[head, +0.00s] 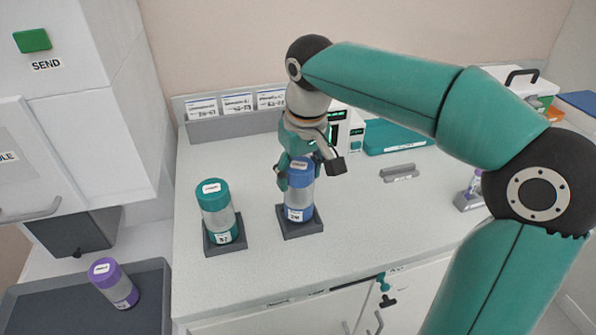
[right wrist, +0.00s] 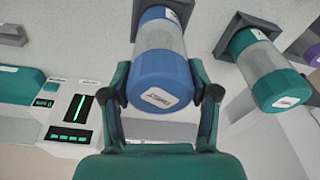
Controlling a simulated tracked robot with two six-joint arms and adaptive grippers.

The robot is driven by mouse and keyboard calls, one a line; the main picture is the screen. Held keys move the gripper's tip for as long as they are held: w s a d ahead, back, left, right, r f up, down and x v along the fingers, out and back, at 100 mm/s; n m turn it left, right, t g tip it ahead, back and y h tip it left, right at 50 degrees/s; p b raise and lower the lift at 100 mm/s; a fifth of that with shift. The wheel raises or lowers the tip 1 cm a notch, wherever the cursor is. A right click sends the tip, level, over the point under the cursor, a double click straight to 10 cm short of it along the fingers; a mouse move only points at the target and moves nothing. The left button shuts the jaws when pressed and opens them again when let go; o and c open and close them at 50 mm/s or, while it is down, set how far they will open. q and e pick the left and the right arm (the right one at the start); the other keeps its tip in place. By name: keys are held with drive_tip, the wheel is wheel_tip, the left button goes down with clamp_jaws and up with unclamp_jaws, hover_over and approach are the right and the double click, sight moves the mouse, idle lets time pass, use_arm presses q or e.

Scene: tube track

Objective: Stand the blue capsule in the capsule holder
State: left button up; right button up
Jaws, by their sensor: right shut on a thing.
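The blue capsule (head: 299,192) stands upright at the dark square capsule holder (head: 300,228) on the white counter, its base in or just over the holder. My right gripper (head: 309,172) is shut on the capsule's blue top from above. In the right wrist view the blue capsule (right wrist: 160,75) sits between the two fingers of the right gripper (right wrist: 163,98), and its far end meets the holder (right wrist: 165,8). My left gripper is not in view.
A teal capsule (head: 217,210) stands in another holder to the left. A device with a green display (head: 345,130) and a grey block (head: 400,172) stand behind. The counter's front middle is clear.

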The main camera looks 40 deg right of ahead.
drive_tip(key=shift+f+b, duration=0.45)
drive_tip(key=shift+f, duration=0.2)
drive_tip(key=o, duration=1.4)
drive_tip(key=shift+c, duration=0.2)
drive_tip(key=r, duration=0.3)
drive_tip(key=s+r, duration=0.1)
drive_tip(key=r, duration=0.6)
drive_tip(key=shift+s+a+r, duration=0.2)
drive_tip(key=shift+s+r, duration=0.15)
drive_tip(key=shift+r, duration=0.5)
